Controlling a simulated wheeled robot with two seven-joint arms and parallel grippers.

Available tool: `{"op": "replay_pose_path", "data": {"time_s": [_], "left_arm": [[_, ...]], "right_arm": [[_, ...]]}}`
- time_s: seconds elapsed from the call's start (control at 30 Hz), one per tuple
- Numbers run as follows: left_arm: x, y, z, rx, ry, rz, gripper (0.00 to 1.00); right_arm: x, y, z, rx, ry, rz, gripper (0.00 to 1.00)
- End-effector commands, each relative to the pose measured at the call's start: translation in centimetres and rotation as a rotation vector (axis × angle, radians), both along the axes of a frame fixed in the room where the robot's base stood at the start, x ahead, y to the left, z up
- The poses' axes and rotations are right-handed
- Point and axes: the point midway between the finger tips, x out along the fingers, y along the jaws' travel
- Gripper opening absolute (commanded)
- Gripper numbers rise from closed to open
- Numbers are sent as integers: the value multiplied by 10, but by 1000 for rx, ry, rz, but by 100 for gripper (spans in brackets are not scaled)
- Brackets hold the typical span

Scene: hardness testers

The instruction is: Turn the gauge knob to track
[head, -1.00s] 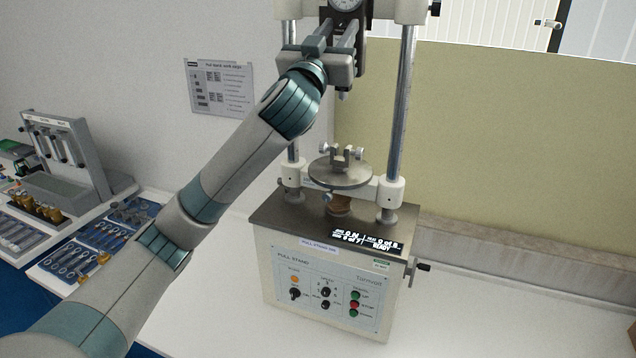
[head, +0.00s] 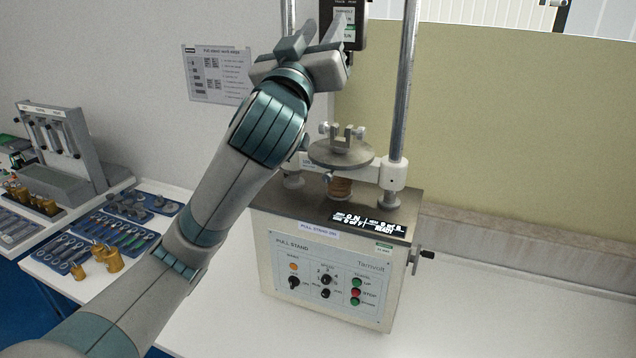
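The gauge (head: 356,14) is a dark box with a pale label at the top edge of the head view, between the stand's two columns. Its upper part is cut off, and I cannot make out its knob. My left gripper (head: 316,36) is raised in front of and just left of the gauge. Its two fingers are spread apart and nothing shows between them. The right finger overlaps the gauge in the picture; I cannot tell whether they touch. My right gripper is not in view.
The pull stand (head: 285,262) has a round plate (head: 340,155) with a clamp, a lit display (head: 368,224) and front knobs and buttons. A side crank (head: 421,256) sticks out right. Tool trays (head: 110,232) lie left. The bench (head: 480,310) is clear at right.

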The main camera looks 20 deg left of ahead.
Motion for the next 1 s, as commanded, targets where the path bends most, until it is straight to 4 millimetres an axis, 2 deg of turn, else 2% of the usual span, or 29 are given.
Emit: {"op": "replay_pose_path", "data": {"time_s": [0.03, 0.3, 1.0], "left_arm": [[-8, -1, -7, -3, -2, -4, 32], [-50, -3, -23, -2, -3, -5, 32], [-23, -2, -134, 46, 222, 5, 32]], "right_arm": [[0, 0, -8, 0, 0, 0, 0], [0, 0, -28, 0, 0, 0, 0], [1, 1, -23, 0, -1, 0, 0]]}}
